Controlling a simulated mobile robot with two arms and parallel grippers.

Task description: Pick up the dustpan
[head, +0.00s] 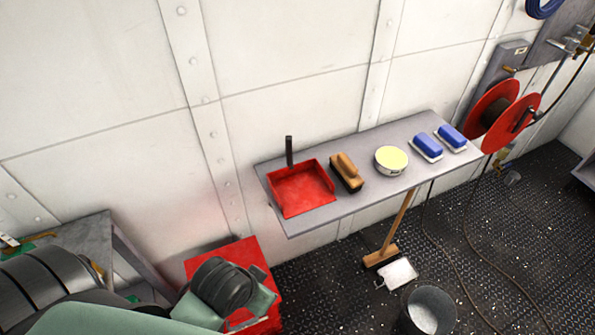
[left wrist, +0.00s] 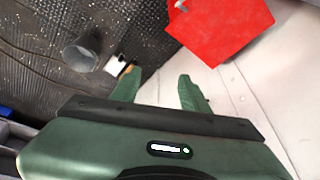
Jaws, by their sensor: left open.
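The red dustpan (head: 302,188) lies on the left end of the grey wall shelf (head: 350,205). Its dark handle stands up at the back, toward the wall. My left arm comes in from the lower left in the head view, with its hand low in front of a red box, below and left of the shelf. In the left wrist view my left gripper (left wrist: 158,90) has its two green fingers apart with nothing between them. The dustpan on the shelf is not clearly seen in that view. My right gripper is not in view.
A wooden brush (head: 346,172), a round yellow-topped tin (head: 391,159) and two blue brushes (head: 428,147) share the shelf. A red box (head: 222,256) stands below it. A hose reel (head: 490,115) hangs right.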

